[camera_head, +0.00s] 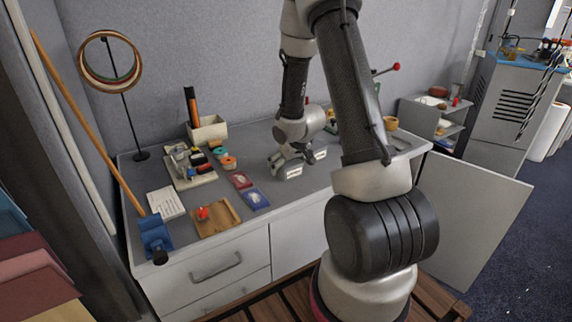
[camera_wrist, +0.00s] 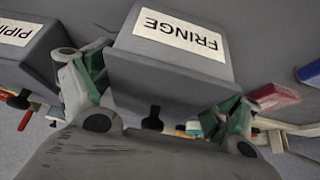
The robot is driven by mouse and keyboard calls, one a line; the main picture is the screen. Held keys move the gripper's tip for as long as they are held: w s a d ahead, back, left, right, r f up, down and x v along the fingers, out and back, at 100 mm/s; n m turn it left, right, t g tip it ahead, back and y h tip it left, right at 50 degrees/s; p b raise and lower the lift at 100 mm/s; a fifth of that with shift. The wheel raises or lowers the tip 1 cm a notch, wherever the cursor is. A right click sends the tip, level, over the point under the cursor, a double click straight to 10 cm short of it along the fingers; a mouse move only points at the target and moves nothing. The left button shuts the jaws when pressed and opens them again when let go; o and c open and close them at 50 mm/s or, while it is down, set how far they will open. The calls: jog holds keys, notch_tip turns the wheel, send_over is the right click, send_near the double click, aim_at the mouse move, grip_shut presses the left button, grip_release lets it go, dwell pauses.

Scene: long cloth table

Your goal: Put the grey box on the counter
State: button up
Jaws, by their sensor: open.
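A grey box labelled FRINGE (camera_wrist: 165,75) sits between my fingers in the wrist view. In the head view this grey box (camera_head: 291,173) is at the counter top, below my gripper (camera_head: 287,160). My gripper is open, with one finger on each side of the box; finger contact cannot be told. A second grey box (camera_head: 320,154), its label partly cut off in the wrist view (camera_wrist: 28,45), stands beside it. The counter (camera_head: 300,200) is a grey top on white drawers. My arm hides part of the counter's right side.
A wooden tray (camera_head: 217,217), red packet (camera_head: 240,180), blue packet (camera_head: 255,199) and blue tape dispenser (camera_head: 155,235) lie to the left. A ring on a stand (camera_head: 110,60) rises at the back left. The counter front between the packets and my arm is clear.

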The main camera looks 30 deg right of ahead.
jog(key=shift+r, duration=0.1)
jog(key=s+d+r+h, duration=0.1)
jog(key=s+r, duration=0.4)
jog(key=r, duration=0.3)
jog(key=s+r+m+h, duration=0.1)
jog(key=s+r, duration=0.3)
jog(key=r, duration=0.4)
jog(key=s+d+r+h, duration=0.1)
jog(key=s+r, duration=0.4)
jog(key=r, duration=0.3)
jog(key=s+a+r+g+y, duration=0.1)
jog(key=s+a, duration=0.3)
jog(key=s, duration=0.4)
jog(key=s+a+r+y, duration=0.1)
jog(key=s+a+r, duration=0.2)
jog(key=s, duration=0.6)
jog(key=shift+a+n+g+y, duration=0.3)
jog(key=shift+a+g+y, duration=0.1)
jog(key=shift+a, duration=0.8)
